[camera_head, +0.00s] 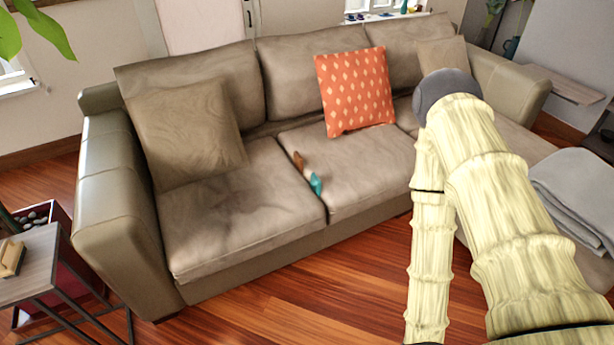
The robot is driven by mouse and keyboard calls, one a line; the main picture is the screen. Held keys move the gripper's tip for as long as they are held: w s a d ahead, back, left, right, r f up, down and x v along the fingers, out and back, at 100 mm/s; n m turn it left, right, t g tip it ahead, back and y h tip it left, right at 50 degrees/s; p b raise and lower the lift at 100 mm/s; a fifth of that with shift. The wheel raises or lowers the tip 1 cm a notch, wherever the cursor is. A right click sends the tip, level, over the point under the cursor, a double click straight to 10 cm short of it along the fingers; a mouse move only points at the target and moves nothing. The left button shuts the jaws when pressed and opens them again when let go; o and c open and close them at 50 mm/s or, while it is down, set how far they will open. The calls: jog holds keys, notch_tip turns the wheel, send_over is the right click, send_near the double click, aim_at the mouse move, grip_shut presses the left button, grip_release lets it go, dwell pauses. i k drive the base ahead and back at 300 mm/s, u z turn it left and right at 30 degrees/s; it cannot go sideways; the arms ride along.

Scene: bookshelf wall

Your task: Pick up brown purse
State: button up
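A small brown item (298,161) lies on the sofa seat, at the seam between the two seat cushions. It is too small to tell whether it is the brown purse. A small teal item (316,184) stands just in front of it on the same seam, close to the cushion's front. My arm fills the right side of the view, with pale, ridged links and a dark grey rounded joint. My gripper is not in view, so its state and any contact with things are hidden.
The beige sofa (230,245) spans the view, with an orange patterned pillow (354,90) and a brown pillow (186,132). A grey blanket (580,190) lies at right. A side table (36,262) with a tan object (11,258) stands at left. Wooden floor (290,305) is clear in front.

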aim_at(298, 159)
jog(key=u, duration=0.6)
jog(key=i, duration=0.6)
jog(key=u, duration=0.8)
jog(key=i, duration=0.7)
jog(key=z, duration=0.5)
jog(key=i, duration=0.7)
jog(key=z, duration=0.65)
